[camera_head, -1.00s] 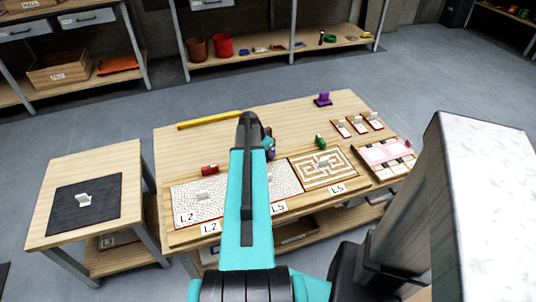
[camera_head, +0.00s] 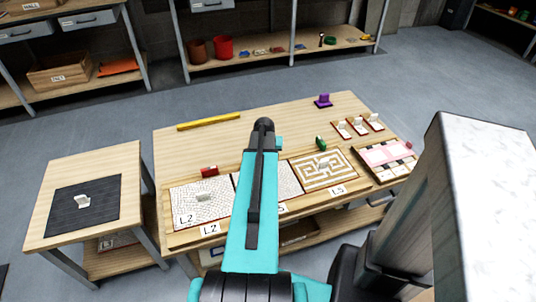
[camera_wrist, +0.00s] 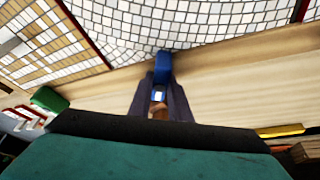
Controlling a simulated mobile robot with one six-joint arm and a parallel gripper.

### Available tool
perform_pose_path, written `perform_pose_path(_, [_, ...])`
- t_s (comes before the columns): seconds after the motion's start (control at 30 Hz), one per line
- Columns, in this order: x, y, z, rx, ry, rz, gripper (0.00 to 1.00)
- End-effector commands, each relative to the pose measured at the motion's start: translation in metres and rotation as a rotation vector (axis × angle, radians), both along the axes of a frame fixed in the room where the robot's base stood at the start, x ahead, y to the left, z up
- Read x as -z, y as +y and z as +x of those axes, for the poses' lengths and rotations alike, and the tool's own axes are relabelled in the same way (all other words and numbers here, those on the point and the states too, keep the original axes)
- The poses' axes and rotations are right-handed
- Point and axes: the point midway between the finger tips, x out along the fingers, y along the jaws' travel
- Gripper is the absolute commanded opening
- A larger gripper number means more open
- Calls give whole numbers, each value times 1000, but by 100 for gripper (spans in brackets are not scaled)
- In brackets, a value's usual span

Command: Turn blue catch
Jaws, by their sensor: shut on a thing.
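The blue catch (camera_wrist: 163,66) shows in the wrist view at the edge of a white mosaic panel (camera_wrist: 185,22). My gripper (camera_wrist: 160,88) is shut on the blue catch, its dark fingers on either side of it. In the head view my arm hides the blue catch and my gripper; the middle panel (camera_head: 285,180) is partly covered by the arm.
A red catch (camera_head: 209,171) stands behind the left panel (camera_head: 187,207). A green catch (camera_head: 321,143) stands behind the maze-patterned panel (camera_head: 325,168). A yellow bar (camera_head: 208,121) and a purple piece (camera_head: 323,100) lie farther back. The table's middle back is clear.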

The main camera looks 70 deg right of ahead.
Motion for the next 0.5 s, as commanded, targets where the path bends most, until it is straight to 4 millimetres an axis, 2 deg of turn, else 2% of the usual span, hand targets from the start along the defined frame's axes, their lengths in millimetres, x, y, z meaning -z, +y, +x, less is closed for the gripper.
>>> perform_pose_path(0.5, [-1,-3,2,-328,-5,-7,0])
